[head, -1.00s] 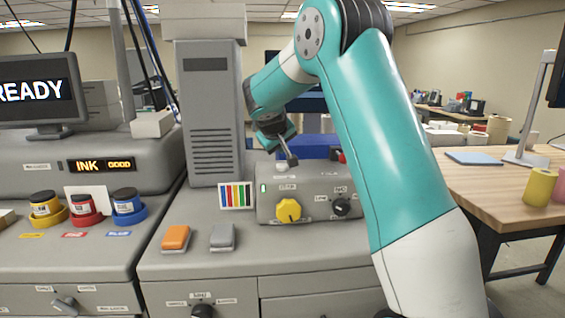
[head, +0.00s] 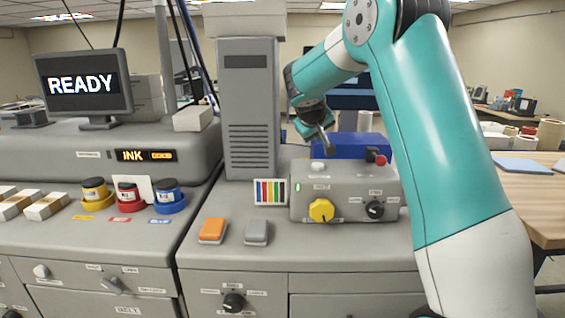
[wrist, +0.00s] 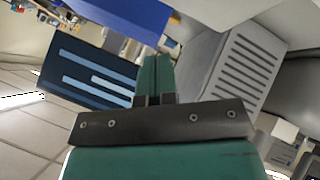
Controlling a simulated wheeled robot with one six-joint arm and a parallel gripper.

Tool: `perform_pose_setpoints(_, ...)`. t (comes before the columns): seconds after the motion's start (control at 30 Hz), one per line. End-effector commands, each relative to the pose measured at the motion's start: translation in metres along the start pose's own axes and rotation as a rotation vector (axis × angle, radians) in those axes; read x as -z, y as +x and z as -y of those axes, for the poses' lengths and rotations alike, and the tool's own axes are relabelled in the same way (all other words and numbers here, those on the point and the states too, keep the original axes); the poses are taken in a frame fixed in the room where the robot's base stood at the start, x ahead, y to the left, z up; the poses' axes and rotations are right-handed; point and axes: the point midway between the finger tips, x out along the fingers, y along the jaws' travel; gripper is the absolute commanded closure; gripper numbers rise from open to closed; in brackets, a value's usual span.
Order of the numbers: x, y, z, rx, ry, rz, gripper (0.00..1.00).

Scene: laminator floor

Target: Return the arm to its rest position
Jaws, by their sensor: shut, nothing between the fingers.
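My teal and white arm rises on the right side of the head view and bends over toward the machine. My gripper (head: 329,146) is shut and empty. It hangs in the air above the grey control box (head: 344,205) with the yellow knob (head: 321,210), and it looks apart from it. In the wrist view my gripper (wrist: 154,75) shows its teal fingers close together, with nothing held between them.
The control box has a black knob (head: 375,210) and a red-topped lever (head: 377,158). A grey vented tower (head: 250,110) stands left of my gripper. Ink jars, an orange switch (head: 212,230) and a monitor (head: 83,82) are further left. A wooden table (head: 545,210) is at right.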

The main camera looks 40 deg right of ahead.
Motion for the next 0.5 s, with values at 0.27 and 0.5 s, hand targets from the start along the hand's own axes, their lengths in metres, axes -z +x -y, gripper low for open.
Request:
perform_pose_setpoints(0.27, -0.002, -0.005, 0.009, 0.023, -0.007, -0.004, 1.00)
perform_pose_setpoints(0.5, -0.043, -0.074, 0.118, 0.335, -0.110, -0.016, 1.00)
